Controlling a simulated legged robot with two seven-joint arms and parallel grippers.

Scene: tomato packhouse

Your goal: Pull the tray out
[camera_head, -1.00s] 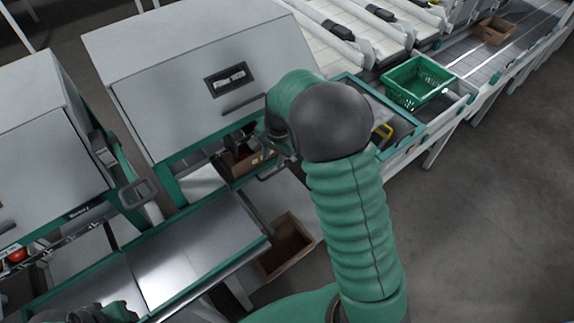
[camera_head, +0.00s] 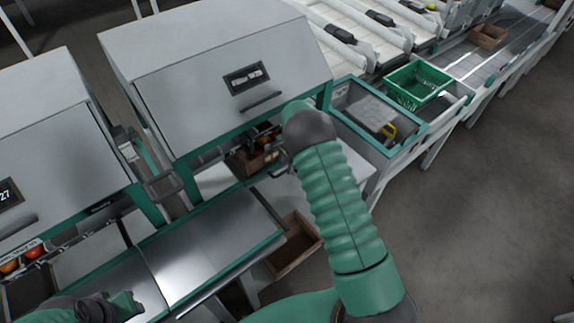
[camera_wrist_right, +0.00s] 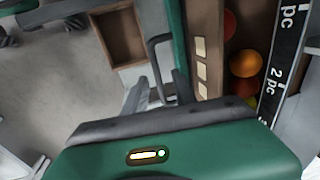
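A brown tray (camera_head: 243,162) with orange and red tomatoes sits under the hood of the middle machine. In the right wrist view its long wall (camera_wrist_right: 207,20) with cream labels shows at right. My right gripper (camera_wrist_right: 160,88) is beside that wall. Its two fingers are apart, with a dark looped handle (camera_wrist_right: 152,50) at or between them; I cannot tell if they touch it. In the head view the right forearm mostly hides this gripper. My left gripper (camera_head: 105,307) is low at the left edge of the bench, its fingers unclear.
A bare metal bench (camera_head: 205,250) runs in front of the machine. An open brown crate (camera_head: 300,240) stands low beside it. A green basket (camera_head: 417,84) is on the conveyor at back right. The grey floor (camera_head: 470,230) at right is clear.

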